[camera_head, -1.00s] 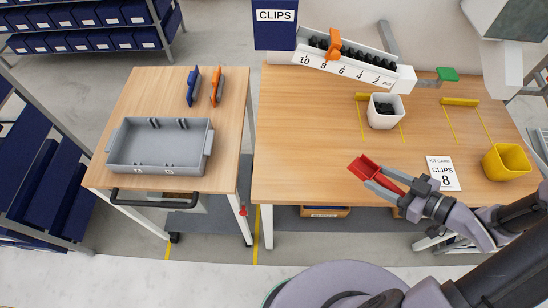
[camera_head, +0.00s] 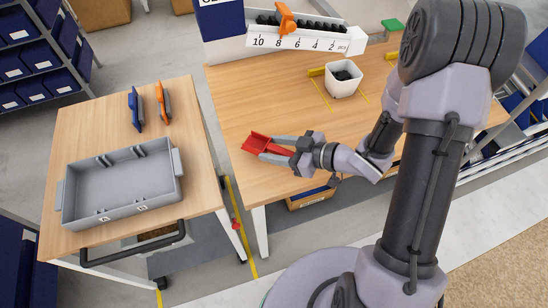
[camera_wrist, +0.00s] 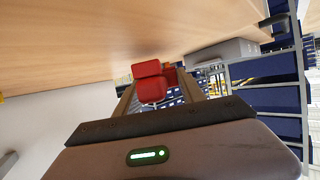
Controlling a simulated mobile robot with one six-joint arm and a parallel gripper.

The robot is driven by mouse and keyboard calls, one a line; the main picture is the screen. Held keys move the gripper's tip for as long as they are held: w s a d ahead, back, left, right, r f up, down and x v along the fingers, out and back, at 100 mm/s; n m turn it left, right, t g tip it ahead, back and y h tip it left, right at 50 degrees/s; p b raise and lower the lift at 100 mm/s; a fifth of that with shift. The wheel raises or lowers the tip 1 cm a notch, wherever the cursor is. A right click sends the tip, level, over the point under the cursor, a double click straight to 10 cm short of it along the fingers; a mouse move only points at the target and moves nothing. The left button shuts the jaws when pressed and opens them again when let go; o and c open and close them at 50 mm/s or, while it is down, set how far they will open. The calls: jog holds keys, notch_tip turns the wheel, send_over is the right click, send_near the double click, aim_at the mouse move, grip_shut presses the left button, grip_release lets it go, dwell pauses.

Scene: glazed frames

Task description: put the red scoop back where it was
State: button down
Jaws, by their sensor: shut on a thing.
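My gripper (camera_head: 279,147) is shut on the red scoop (camera_head: 256,142), holding it near the front left part of the wooden workbench (camera_head: 235,105). In the wrist view the red scoop (camera_wrist: 150,82) shows between my two fingers, its red handle partly hidden. It looks raised off the bench, but how high is hard to tell. A white bin (camera_head: 342,88) with black clips stands farther back on the bench, right of the scoop.
A trolley (camera_head: 85,130) left of the bench carries a grey tray (camera_head: 120,205), a blue holder (camera_head: 135,110) and an orange one (camera_head: 163,104). A numbered white rail (camera_head: 300,43) with black clips runs along the back. My arm covers the bench's right side.

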jog(key=shift+f+b, duration=0.85)
jog(key=shift+f, duration=0.95)
jog(key=c, duration=0.7)
grip_release()
